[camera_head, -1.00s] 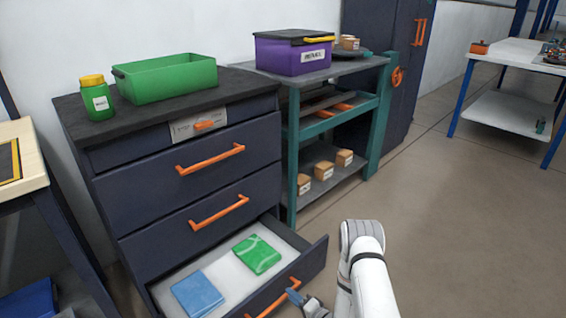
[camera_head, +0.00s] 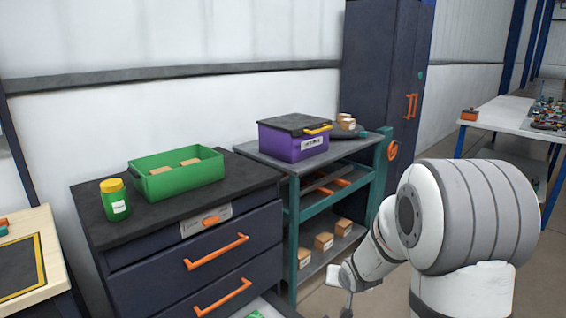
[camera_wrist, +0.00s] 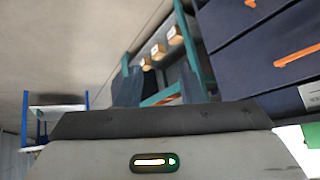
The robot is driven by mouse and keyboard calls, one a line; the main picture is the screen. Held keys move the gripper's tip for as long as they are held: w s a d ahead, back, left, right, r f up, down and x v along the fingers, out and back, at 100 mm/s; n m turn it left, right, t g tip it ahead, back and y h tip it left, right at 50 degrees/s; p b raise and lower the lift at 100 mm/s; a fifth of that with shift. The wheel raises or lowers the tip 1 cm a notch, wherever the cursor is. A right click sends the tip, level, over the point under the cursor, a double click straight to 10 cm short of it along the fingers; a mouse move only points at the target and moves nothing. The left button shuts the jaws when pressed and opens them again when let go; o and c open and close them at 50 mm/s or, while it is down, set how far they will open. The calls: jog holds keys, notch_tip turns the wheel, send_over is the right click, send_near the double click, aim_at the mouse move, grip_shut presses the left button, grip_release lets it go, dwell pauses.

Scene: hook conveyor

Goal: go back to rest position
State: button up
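My gripper (camera_wrist: 160,88) shows in the wrist view as two dark fingers standing apart, with nothing visible between them. In the head view my white arm is folded up large at the right, and the gripper end hangs low at the bottom centre, mostly cut off or hidden. It is to the right of the dark drawer cabinet (camera_head: 125,285), in front of the teal-framed shelf (camera_head: 293,235).
A green bin (camera_head: 165,187) with brown blocks and a green jar (camera_head: 116,201) stand on the cabinet. A purple box (camera_head: 293,147) sits on the shelf's top. A tall dark locker (camera_head: 380,70) stands behind. A white table (camera_head: 500,118) is far right. Some floor is clear.

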jog(key=s+r+n+g+p, duration=0.1)
jog(key=s+r+p, duration=0.4)
jog(key=s+r, duration=0.6)
jog(key=s+a+r+n+g+p, duration=0.1)
jog(key=s+r+g+p, duration=0.3)
jog(key=s+r, duration=0.8)
jog(key=s+p, duration=0.1)
jog(key=s, duration=0.4)
jog(key=shift+r, duration=0.25)
